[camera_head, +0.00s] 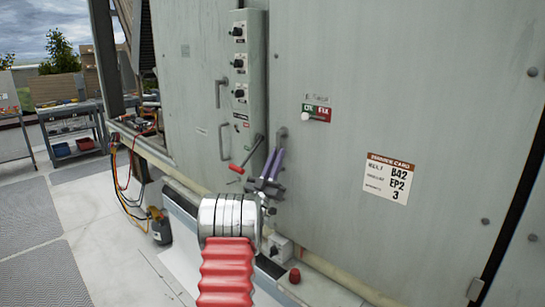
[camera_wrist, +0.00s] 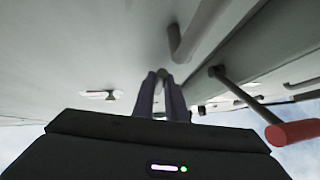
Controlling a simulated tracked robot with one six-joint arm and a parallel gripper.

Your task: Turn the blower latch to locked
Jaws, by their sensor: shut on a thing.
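My gripper (camera_head: 277,160) has narrow purple fingers and is in front of the large grey panel. In the wrist view its fingers (camera_wrist: 164,85) are close together around the lower end of a grey handle (camera_wrist: 190,32). The handle (camera_head: 281,133) hangs from the panel in the head view. The fingers cover its lower part. A lever with a red grip (camera_head: 237,169) slants down left of my gripper, and that grip (camera_wrist: 291,132) is clear of my fingers in the wrist view. No readable label shows which of these is the blower latch.
A green and red label with a white knob (camera_head: 317,116) is right of the handle. A service card (camera_head: 389,178) is farther right. A narrow column with dark knobs (camera_head: 240,62) stands left. A red cap (camera_head: 295,275) and a pipe (camera_head: 335,291) lie low.

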